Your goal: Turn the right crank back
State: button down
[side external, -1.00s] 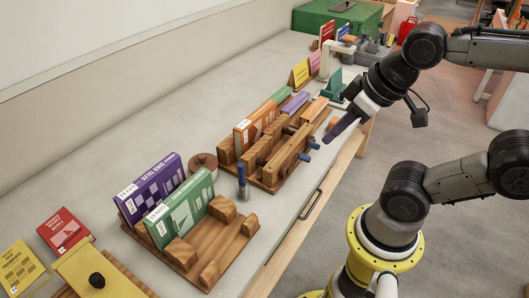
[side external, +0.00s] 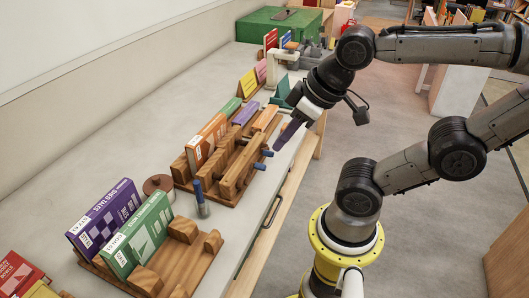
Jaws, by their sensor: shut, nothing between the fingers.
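A wooden press (side external: 232,172) stands on the bench with books clamped in or resting on it. Two cranks with blue handles stick out of its front side. One blue handle (side external: 268,153) is farther along the bench, the other blue handle (side external: 260,166) is just nearer the camera. My gripper (side external: 277,148) is shut and empty, pointing down and left. Its dark purple-grey fingertips are right beside the farther handle; I cannot tell whether they touch it. Which handle counts as the right crank is not clear from this view.
A blue-topped metal post (side external: 199,197) and a brown round lidded pot (side external: 158,186) stand nearer. A wooden rack (side external: 190,262) holds purple and green books. A green box (side external: 278,22) is at the far end. The floor right of the bench edge is open.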

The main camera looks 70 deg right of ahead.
jog(key=c, duration=1.5)
grip_release()
jog(key=shift+c, duration=0.2)
jog(key=o, duration=0.5)
jog(key=shift+m, duration=0.3)
jog(key=shift+o, duration=1.1)
jog(key=shift+r+m, duration=0.1)
jog(key=shift+m, duration=0.4)
jog(key=o, duration=0.4)
jog(key=w+m, duration=0.1)
jog(key=r+m, duration=0.1)
jog(key=m, duration=0.1)
jog(key=w+d+r+m, duration=0.1)
jog(key=shift+w+g, duration=0.3)
jog(key=m+g, duration=0.5)
jog(key=m, duration=0.7)
send_over(268, 151)
notch_tip(268, 151, down, 8)
jog(key=r, duration=0.1)
notch_tip(268, 151, down, 14)
jog(key=shift+d+r, duration=0.15)
jog(key=shift+r, duration=0.05)
